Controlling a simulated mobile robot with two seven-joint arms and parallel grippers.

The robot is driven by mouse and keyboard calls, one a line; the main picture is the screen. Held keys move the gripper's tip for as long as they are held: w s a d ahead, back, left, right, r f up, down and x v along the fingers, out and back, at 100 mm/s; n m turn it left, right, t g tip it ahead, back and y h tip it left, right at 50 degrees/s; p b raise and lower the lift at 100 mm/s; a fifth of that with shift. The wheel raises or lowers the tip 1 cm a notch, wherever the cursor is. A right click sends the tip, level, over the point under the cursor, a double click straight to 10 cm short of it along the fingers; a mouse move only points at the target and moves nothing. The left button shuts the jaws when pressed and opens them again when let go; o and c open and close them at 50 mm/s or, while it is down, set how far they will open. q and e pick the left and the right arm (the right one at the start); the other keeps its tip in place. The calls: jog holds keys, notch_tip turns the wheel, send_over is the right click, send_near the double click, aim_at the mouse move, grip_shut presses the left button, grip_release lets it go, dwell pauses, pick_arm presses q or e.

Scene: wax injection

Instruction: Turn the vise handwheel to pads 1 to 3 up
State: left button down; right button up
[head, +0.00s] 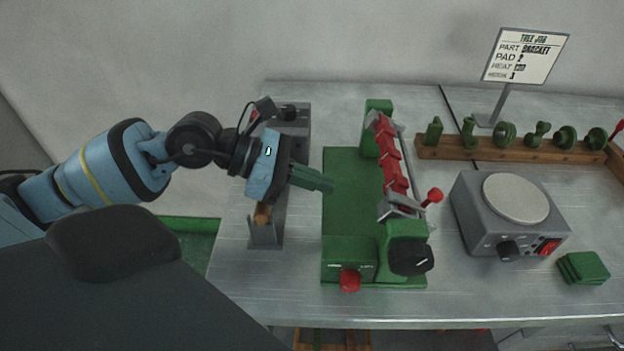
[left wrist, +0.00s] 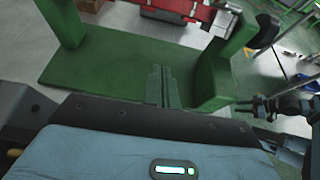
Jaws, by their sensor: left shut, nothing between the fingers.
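The green vise (head: 350,225) stands on the bench, with a row of red pads (head: 392,165) along a tilted grey bar. Its handwheel (head: 411,257) is a black knob with a white mark at the near right end. In the left wrist view the handwheel (left wrist: 265,31) shows at the upper right. My left gripper (head: 332,183) is shut and empty, over the green base, left of the pads and apart from the handwheel. Its fingers show in the left wrist view (left wrist: 161,82). I cannot read any pad numbers.
A red knob (head: 349,280) is at the vise's near left and a red ball lever (head: 434,196) right of the pads. A grey hot plate (head: 512,215) stands right. Behind are a wooden rack (head: 470,150) of green parts and a sign (head: 525,57). Green pads (head: 583,267) lie front right.

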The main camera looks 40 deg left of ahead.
pick_arm(q)
jog(key=shift+s+a+r, duration=0.15)
jog(key=shift+s+a, duration=0.05)
jog(key=shift+a, duration=0.05)
